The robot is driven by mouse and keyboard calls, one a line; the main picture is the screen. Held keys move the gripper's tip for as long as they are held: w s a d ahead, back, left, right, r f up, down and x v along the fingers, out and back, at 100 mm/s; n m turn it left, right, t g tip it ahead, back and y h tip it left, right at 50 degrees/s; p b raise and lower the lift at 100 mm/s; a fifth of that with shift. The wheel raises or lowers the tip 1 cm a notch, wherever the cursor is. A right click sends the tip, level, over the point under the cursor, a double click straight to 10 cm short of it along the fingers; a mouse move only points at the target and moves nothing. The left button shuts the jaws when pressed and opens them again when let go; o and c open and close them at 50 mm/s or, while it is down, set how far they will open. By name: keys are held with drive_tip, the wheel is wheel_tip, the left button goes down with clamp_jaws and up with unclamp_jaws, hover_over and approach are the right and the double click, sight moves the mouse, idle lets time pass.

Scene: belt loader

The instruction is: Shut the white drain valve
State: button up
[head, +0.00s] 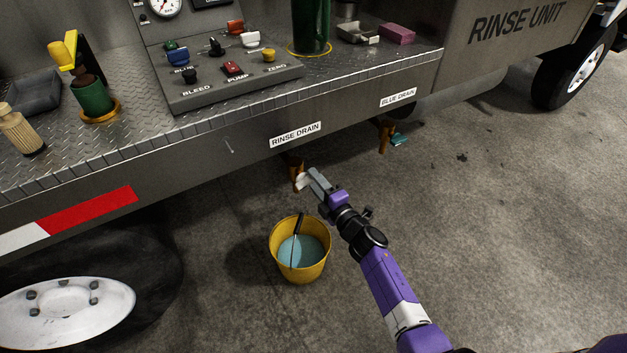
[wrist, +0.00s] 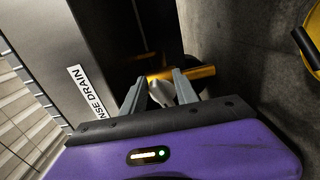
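The white drain valve handle (head: 301,181) shows at the orange-brown drain pipe (head: 294,164) under the RINSE DRAIN label (head: 295,135). My gripper (head: 313,179) is at the handle, just below the bed's edge, and partly covers it. In the wrist view the pale handle (wrist: 161,93) lies between the two fingers of my gripper (wrist: 160,88). The fingers are apart, with a gap showing on the handle's left side. Whether the right finger touches it I cannot tell. The orange pipe (wrist: 198,73) passes just beyond the fingertips.
A yellow bucket (head: 299,268) of bluish liquid with a dark-handled tool stands below the drain. A second drain pipe (head: 384,137) with a teal handle (head: 400,140) hangs under the BLUE DRAIN label (head: 398,97). The truck bed's side (head: 220,145) is close above. Open floor lies to the right.

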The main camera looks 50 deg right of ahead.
drive_tip(key=v, duration=0.7)
drive_tip(key=shift+p, duration=0.35)
drive_tip(key=shift+a, duration=0.1)
